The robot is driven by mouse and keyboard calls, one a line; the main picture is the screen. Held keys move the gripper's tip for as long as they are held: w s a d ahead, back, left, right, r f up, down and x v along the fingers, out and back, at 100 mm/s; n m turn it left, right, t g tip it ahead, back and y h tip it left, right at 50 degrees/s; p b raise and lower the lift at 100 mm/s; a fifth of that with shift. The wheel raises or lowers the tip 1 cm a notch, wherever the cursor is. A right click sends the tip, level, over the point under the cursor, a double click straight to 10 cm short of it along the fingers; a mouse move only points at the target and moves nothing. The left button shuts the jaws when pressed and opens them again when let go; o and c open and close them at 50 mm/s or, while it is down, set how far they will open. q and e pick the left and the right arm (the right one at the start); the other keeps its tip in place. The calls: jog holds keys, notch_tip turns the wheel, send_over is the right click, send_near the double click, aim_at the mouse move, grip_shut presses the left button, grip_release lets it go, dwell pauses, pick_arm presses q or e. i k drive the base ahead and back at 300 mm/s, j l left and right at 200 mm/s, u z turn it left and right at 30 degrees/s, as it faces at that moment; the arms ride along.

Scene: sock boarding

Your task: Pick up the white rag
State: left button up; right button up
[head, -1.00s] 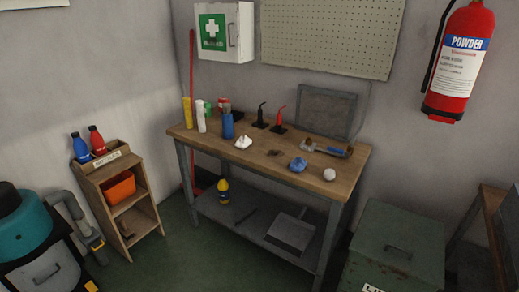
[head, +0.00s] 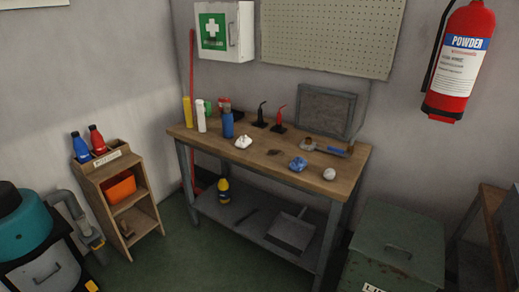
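A crumpled white cloth (head: 243,142), which looks like the white rag, lies on the left half of the wooden workbench top (head: 220,154), near its front edge. A second small, rounded, pale lump (head: 329,174) lies near the front right corner; I cannot tell whether it is cloth. A crumpled blue rag (head: 298,164) lies just left of that lump. Neither of my grippers is in the head view.
Bottles, including a blue one (head: 228,125), and oil cans (head: 279,119) stand along the bench's back. A small wooden shelf (head: 122,200) stands left, a green metal bin (head: 396,250) front right. The green floor (head: 190,262) before the bench is clear.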

aim_at(242, 142)
jog(key=i+j+z, duration=0.1)
jog(key=z, duration=0.35)
jog(key=i+j+z, duration=0.1)
jog(key=z, duration=0.35)
jog(key=i+j+z, duration=0.2)
jog(key=j, duration=0.3)
jog(key=j+z, duration=0.25)
jog(key=j, duration=0.25)
jog(key=i+j+z, duration=0.1)
jog(key=j, duration=0.85)
